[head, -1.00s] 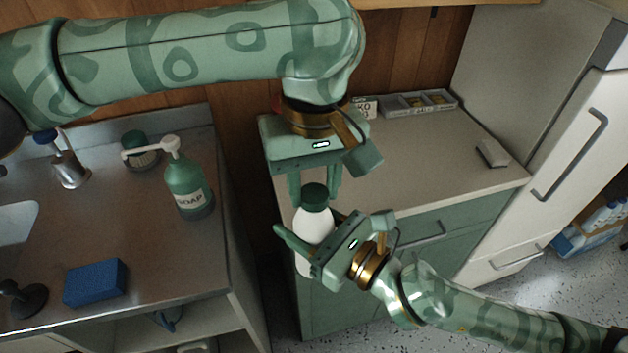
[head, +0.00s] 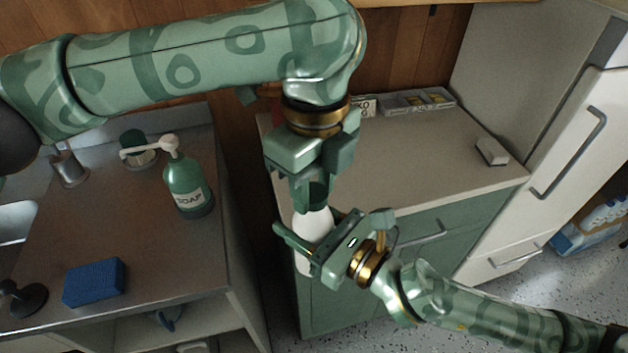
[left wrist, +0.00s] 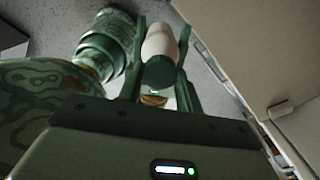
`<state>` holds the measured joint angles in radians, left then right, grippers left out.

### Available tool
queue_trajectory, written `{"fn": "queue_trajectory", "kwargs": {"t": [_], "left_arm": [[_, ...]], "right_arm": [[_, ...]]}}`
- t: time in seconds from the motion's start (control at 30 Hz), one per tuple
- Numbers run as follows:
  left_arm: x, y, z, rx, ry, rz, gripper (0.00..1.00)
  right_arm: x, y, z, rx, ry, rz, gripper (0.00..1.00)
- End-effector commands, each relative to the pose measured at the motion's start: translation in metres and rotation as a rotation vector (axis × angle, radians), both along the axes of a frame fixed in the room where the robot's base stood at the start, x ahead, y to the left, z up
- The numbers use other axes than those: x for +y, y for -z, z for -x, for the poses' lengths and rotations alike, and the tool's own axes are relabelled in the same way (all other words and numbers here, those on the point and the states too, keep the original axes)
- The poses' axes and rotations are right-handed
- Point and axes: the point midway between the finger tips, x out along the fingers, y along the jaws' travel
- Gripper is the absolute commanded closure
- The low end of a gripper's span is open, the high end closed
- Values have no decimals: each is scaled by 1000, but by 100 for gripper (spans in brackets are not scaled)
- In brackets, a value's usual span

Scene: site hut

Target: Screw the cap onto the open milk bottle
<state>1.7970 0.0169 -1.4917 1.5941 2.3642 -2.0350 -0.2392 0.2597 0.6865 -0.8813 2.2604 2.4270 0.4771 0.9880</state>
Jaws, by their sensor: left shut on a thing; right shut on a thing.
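The white milk bottle (head: 313,226) is held upright or nearly so in front of the counter in the head view. My right gripper (head: 307,248) is shut around its body from the right. The dark green cap (head: 318,193) is at the bottle's mouth, and my left gripper (head: 314,196) is shut on it from above, partly hiding it. In the left wrist view the cap (left wrist: 160,72) sits between the left fingers, in line with the white bottle (left wrist: 160,40). I cannot tell how tightly the cap is seated.
A green soap bottle (head: 187,185) and a blue sponge (head: 95,282) are on the sink unit at left. The counter (head: 430,160) behind the bottle holds a divided tray (head: 418,102) and a small white block (head: 491,151). A white fridge (head: 560,150) stands at right.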

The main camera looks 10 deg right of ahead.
Motion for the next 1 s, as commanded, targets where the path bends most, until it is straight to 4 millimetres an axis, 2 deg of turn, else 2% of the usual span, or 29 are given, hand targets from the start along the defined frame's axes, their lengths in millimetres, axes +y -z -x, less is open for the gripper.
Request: {"fn": "queue_trajectory", "kwargs": {"t": [0.2,0.3,0.4,0.57,0.6,0.63,0.67,0.9,1.0], "left_arm": [[1,0,-2,1,722,-1,93],[2,1,-2,3,1015,-1,93],[2,1,-2,4,1226,-1,93],[2,0,-2,3,1226,-2,93],[2,0,-2,3,1225,-2,54],[2,0,-2,3,1225,-2,46],[2,0,-2,4,1225,-1,44],[1,0,-1,5,1225,1,44],[1,-7,-1,4,1224,0,44]], "right_arm": [[1,-1,1,-4,-3,0,100],[1,-1,1,-4,-4,0,100],[1,-1,1,-4,-4,0,100],[1,-1,2,-4,-5,0,100],[1,-1,2,-4,-5,0,100],[1,-1,1,-4,-5,0,100],[1,-1,1,-4,-5,0,100],[1,-1,1,-4,-3,0,100],[1,-1,1,-3,-2,0,100]]}}
